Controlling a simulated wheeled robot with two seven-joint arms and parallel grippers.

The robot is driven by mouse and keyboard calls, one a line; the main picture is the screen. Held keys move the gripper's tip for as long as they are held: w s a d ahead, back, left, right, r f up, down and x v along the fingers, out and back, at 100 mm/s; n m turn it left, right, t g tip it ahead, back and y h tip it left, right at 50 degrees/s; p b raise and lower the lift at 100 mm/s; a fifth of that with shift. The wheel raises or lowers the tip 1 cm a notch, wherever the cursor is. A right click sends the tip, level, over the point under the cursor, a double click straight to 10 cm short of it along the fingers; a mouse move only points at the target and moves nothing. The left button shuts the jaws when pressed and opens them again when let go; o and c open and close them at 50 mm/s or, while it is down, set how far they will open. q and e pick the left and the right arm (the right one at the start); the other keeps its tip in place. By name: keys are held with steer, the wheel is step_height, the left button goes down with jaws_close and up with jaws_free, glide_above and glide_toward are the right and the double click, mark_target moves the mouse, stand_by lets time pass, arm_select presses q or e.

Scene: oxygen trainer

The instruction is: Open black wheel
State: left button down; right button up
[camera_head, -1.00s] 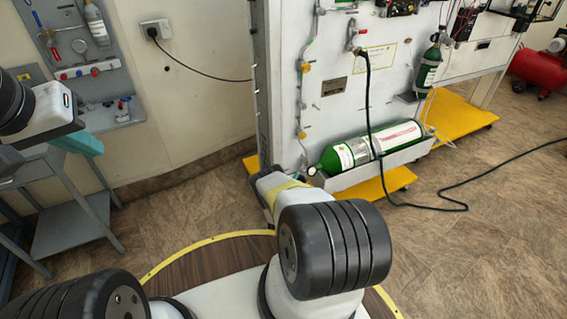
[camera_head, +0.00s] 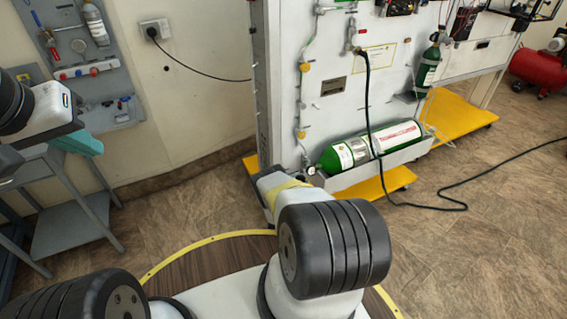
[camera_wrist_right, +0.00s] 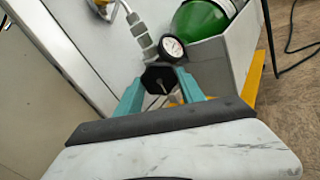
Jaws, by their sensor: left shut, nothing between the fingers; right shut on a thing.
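The black wheel (camera_wrist_right: 158,79) shows in the right wrist view, below a round white pressure gauge (camera_wrist_right: 172,48). The teal fingers of my right gripper (camera_wrist_right: 158,92) stand on either side of the wheel and are shut on it. In the head view the wheel is hidden; my right arm reaches toward the foot of the white panel, by the small gauge (camera_head: 311,170) at the green cylinder's left end. My left gripper (camera_head: 80,142) shows teal fingers at the far left, shut and empty, away from the panel.
A green cylinder (camera_head: 372,146) lies in a grey tray on the white panel (camera_head: 335,108). A black hose (camera_head: 367,100) hangs down and runs across the floor. Yellow base plates (camera_head: 385,182) stick out below. A grey table (camera_head: 80,212) stands at left.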

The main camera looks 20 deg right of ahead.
steer(key=shift+a+f, duration=0.1)
stand_by(0.3)
steer(key=o, duration=1.4)
steer(key=shift+c, duration=0.2)
steer(key=v, duration=0.7)
steer(key=shift+s+a, duration=0.2)
steer(key=shift+s, duration=0.15)
